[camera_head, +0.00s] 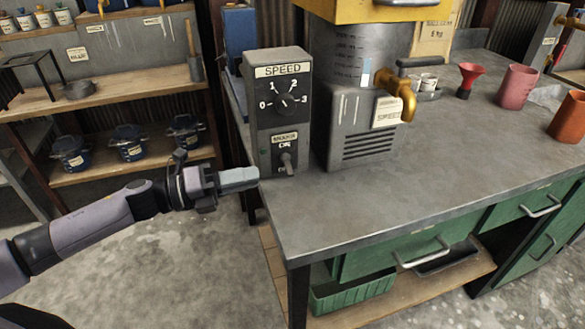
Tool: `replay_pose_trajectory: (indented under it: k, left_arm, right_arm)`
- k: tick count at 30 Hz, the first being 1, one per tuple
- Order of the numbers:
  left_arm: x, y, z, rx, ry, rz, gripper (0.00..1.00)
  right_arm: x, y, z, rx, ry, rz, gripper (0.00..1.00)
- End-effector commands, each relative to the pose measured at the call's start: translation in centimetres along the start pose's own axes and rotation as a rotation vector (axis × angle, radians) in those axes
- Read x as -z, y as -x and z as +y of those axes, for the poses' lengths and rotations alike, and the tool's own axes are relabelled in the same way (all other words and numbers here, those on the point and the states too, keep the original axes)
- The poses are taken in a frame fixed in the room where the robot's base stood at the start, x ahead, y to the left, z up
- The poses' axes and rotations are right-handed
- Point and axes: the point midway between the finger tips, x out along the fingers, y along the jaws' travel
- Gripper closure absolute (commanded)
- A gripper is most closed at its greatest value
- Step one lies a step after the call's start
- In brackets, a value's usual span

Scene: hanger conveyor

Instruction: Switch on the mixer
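The mixer (352,110) is a grey metal machine with a clear marked tank, a brass tap and a yellow top, standing on the workbench. Left of it is a grey control box (263,115) with a SPEED dial (290,101) marked 0 to 3. Below the dial is a small toggle switch (287,163) with an ON label above it; its exact position is too small to tell. My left gripper (240,179) points right, its fingertips close to the box's lower left edge. Its fingers show as one block with no gap, holding nothing. My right gripper is out of view.
The grey workbench top (400,205) is clear in front of the mixer. A red funnel (469,79), a pink cup (516,87) and an orange cup (568,117) stand to the right. Wooden shelves (110,92) with blue pots are behind my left arm.

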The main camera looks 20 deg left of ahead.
Motion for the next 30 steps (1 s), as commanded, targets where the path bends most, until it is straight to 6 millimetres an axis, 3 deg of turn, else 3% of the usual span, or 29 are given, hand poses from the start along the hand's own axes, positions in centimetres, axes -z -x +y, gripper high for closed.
replay_pose_trajectory:
  k: [5,18,29,30]
  left_arm:
    - [-0.1,-0.8,-0.1,0.002,-0.002,0.0,0.8]
    - [-0.1,-6.6,-0.1,0.001,-0.002,-0.001,0.8]
    - [0.0,-7.2,0.0,-0.001,-0.002,0.0,0.8]
    - [0.0,-7.2,0.0,-0.001,-0.002,0.0,0.9]
  right_arm:
    - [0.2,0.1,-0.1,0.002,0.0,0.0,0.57]
    - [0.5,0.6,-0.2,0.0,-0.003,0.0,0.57]
    - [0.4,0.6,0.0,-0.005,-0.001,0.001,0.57]
    - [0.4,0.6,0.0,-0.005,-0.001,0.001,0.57]
